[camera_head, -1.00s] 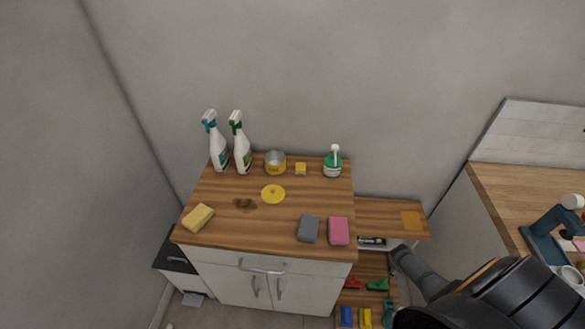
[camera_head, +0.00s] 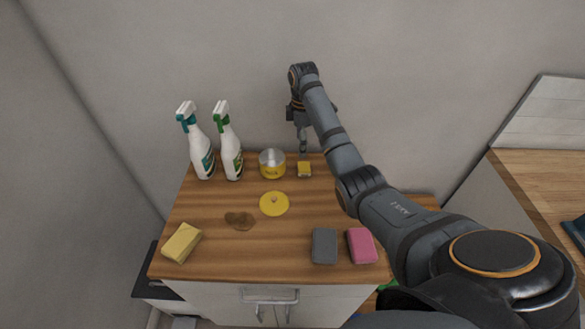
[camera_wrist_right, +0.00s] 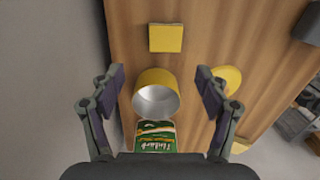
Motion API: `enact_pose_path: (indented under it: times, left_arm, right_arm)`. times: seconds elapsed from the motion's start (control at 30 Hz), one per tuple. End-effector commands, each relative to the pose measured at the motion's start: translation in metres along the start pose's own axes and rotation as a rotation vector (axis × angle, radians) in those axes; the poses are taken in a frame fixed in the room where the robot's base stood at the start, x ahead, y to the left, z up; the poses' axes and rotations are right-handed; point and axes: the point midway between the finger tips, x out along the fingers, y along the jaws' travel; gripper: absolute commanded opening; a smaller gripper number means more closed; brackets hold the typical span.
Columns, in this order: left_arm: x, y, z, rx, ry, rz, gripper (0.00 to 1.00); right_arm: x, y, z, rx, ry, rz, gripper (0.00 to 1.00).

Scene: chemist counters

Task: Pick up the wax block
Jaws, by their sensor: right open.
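The wax block appears to be the small yellow block (camera_head: 304,170) at the back of the wooden counter, just right of the yellow tin (camera_head: 272,170). In the right wrist view the yellow block (camera_wrist_right: 166,38) lies flat beyond the fingertips, near the top edge. My right gripper (camera_head: 303,146) is over the back of the counter, close to the block in the head view. In the right wrist view my right gripper (camera_wrist_right: 160,80) is open, its fingers apart, with the open tin (camera_wrist_right: 158,92) showing between them. It holds nothing. My left gripper is not in view.
Two spray bottles (camera_head: 228,150) stand left of the tin. A yellow lid (camera_head: 274,204) and a brown stain (camera_head: 238,220) are mid-counter. A yellow sponge (camera_head: 182,243), grey block (camera_head: 324,245) and pink sponge (camera_head: 361,245) lie along the front. The wall is close behind.

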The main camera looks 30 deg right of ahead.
Motion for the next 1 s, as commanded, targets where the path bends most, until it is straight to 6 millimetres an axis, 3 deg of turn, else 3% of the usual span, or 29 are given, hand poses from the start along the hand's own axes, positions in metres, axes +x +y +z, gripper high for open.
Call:
enact_pose_path:
  times: [0.07, 0.13, 0.3, 0.4, 0.53, 0.73, 0.83, 1.0]
  left_arm:
    - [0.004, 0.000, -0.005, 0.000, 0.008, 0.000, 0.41]
    - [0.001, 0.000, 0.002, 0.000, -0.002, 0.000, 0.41]
    - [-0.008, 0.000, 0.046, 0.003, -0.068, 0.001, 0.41]
    - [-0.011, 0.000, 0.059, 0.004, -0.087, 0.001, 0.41]
    - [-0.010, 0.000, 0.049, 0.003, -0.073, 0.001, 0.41]
    - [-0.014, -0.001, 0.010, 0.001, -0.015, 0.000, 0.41]
    - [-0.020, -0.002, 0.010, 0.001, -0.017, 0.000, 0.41]
    - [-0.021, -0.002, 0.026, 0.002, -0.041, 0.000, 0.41]
  right_arm:
    - [0.003, 0.000, -0.002, -0.002, 0.002, 0.000, 0.75]
    - [0.002, 0.000, -0.002, -0.002, 0.001, 0.000, 0.75]
    - [0.026, -0.001, -0.001, -0.001, 0.000, -0.004, 0.75]
    - [0.043, -0.001, -0.001, -0.001, 0.000, -0.003, 0.75]
    - [0.054, 0.000, -0.001, -0.001, 0.001, -0.001, 0.75]
    - [0.066, 0.000, -0.001, 0.000, 0.000, -0.004, 0.75]
    - [0.083, 0.001, -0.001, 0.000, 0.000, -0.004, 0.75]
    - [0.105, 0.002, -0.001, 0.000, 0.001, -0.001, 0.75]
